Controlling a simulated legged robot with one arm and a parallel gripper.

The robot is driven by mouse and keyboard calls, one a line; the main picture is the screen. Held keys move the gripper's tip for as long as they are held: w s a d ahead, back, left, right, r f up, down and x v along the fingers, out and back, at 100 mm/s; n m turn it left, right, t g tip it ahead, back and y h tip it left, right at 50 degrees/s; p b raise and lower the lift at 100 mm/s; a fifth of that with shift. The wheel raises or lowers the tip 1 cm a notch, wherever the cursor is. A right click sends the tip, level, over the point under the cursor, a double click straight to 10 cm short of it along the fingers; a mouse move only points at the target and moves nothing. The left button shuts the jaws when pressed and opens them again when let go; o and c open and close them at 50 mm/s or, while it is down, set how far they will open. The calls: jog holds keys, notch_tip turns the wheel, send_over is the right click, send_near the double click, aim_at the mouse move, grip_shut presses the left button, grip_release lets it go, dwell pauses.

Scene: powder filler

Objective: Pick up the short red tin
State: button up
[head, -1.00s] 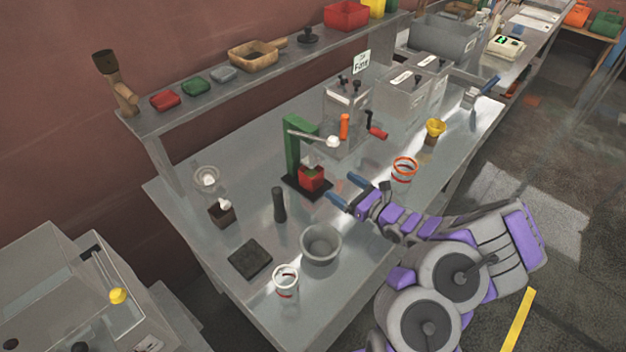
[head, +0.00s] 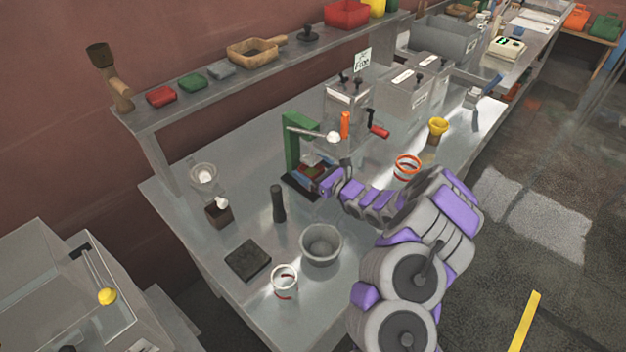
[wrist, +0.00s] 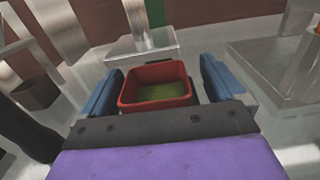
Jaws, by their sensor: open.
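The short red tin (wrist: 156,98) is a square, open-topped tin with green stuff inside, seen in the wrist view between my two blue fingers. In the head view the red tin (head: 311,170) stands on the black base of the green press and is partly hidden. My gripper (wrist: 160,85) is open, with one finger on each side of the tin. A small gap shows between the tin and the right finger; the left finger is closer. In the head view my gripper (head: 325,183) is at the press, and its fingertips are mostly hidden.
The green press (head: 291,140) rises right behind the tin, with its plate above. A black cylinder (head: 278,203), a grey bowl (head: 321,262) and a white cup (head: 285,290) stand nearer on the bench. An orange-rimmed cup (head: 406,170) stands to the right.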

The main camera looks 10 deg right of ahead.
jog(key=shift+w+a+r, duration=0.1)
jog(key=shift+w+a, duration=0.1)
jog(key=shift+a, duration=0.45)
jog(key=shift+d, duration=0.5)
jog(key=c, duration=0.7)
jog(key=shift+a, duration=0.35)
jog(key=c, duration=0.6)
jog(key=shift+d+r, duration=0.1)
